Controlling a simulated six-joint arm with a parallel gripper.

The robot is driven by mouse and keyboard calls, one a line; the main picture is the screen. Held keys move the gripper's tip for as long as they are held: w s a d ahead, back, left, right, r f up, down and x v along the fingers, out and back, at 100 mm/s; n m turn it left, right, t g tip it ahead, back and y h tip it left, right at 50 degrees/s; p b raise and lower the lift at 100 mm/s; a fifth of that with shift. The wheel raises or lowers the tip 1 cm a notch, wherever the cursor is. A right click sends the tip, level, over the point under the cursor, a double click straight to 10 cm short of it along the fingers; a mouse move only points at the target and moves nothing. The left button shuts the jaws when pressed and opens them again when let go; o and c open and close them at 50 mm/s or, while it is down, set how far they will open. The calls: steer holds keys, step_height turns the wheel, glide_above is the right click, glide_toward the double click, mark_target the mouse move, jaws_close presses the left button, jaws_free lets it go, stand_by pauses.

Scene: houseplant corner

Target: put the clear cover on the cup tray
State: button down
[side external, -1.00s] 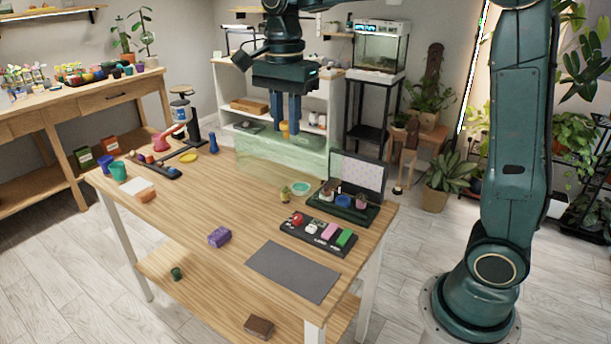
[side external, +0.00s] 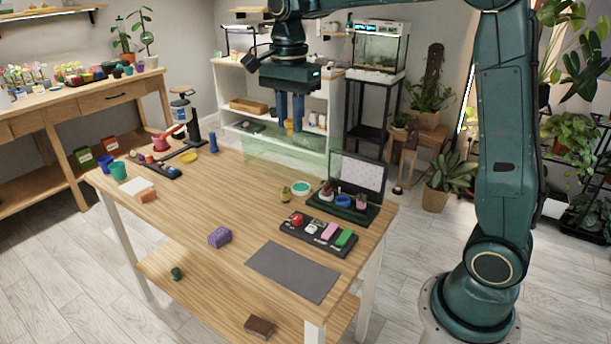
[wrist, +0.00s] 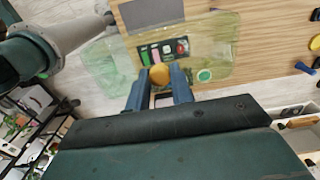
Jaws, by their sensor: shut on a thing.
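The clear cover (side external: 270,152) is a see-through, green-tinted box shape with a yellow knob (side external: 289,124) on top. My gripper (side external: 291,128) is shut on the knob and holds the cover up near the table's far edge. In the wrist view, the knob (wrist: 159,75) sits between my fingers (wrist: 160,92), and the cover (wrist: 100,62) spreads out below them. The cup tray (side external: 371,217) is dark green, holds small coloured cups, and stands at the table's right end, right of the cover. I cannot make it out surely in the wrist view.
An upright grey panel (side external: 362,175) stands at the cup tray's back. The table's middle (side external: 205,205) is mostly clear around a purple block (side external: 220,237).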

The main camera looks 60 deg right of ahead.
steer(key=d+f, duration=0.8)
steer(key=d, duration=0.5)
steer(key=d+f, duration=0.8)
steer(key=d, duration=0.4)
steer(key=shift+s+d+f, duration=0.2)
steer(key=shift+s+d, duration=0.15)
steer(key=shift+s, duration=0.1)
steer(key=shift+f, duration=0.25)
step_height(320, 180, down, 8)
steer(key=shift+r, duration=0.25)
steer(key=shift+f, duration=0.1)
steer(key=c, duration=0.7)
jaws_free()
steer(key=shift+o, duration=0.2)
